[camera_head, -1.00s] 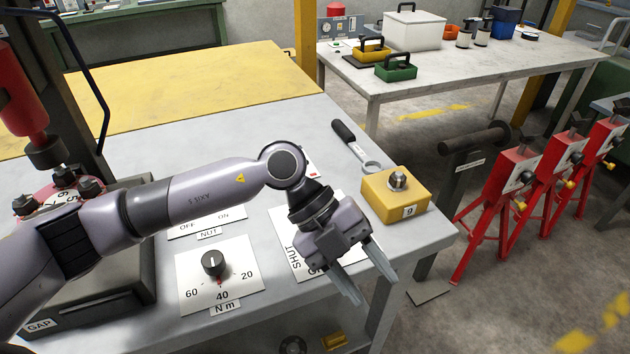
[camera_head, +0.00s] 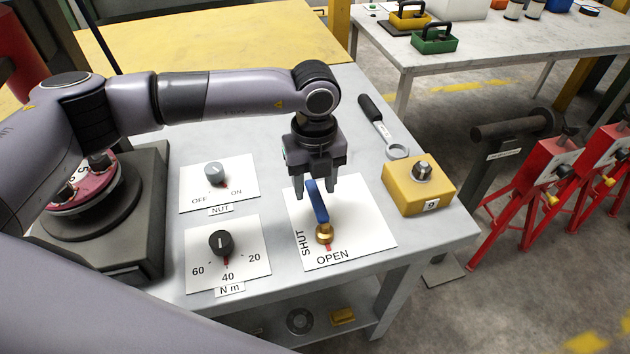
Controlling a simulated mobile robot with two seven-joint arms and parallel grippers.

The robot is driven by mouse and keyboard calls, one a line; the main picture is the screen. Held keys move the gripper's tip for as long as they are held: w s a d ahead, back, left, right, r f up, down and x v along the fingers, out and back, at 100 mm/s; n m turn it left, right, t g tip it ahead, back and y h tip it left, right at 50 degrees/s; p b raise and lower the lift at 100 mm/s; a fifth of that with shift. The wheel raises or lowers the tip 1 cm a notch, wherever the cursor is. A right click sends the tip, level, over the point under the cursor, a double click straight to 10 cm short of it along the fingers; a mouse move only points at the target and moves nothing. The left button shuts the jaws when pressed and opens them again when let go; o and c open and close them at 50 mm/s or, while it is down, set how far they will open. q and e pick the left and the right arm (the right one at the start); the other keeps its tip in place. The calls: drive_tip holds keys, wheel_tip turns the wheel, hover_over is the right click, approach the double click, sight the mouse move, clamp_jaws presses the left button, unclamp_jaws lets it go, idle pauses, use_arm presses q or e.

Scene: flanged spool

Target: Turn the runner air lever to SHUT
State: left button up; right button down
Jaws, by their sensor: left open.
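The runner air lever has a blue handle (camera_head: 318,205) on a brass hub (camera_head: 324,235), mounted on a white plate (camera_head: 365,235) marked SHUT on its left and OPEN along its near edge. A red mark by the hub lies at OPEN, and the handle points away from that word, towards the back. My left gripper (camera_head: 316,192) points down over the handle's far end, its fingers open. In the picture the handle's end lies between the fingertips; I cannot tell whether they touch it. My right gripper is not in view.
Left of the plate are a NUT switch (camera_head: 216,173) and an N m dial (camera_head: 221,242). A yellow block (camera_head: 405,198) with a metal nut stands to the right, with a black-handled wrench (camera_head: 380,122) behind it. A turntable fixture (camera_head: 150,220) stands at the left.

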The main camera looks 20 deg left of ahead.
use_arm(q)
drive_tip(key=shift+f, duration=0.5)
clamp_jaws()
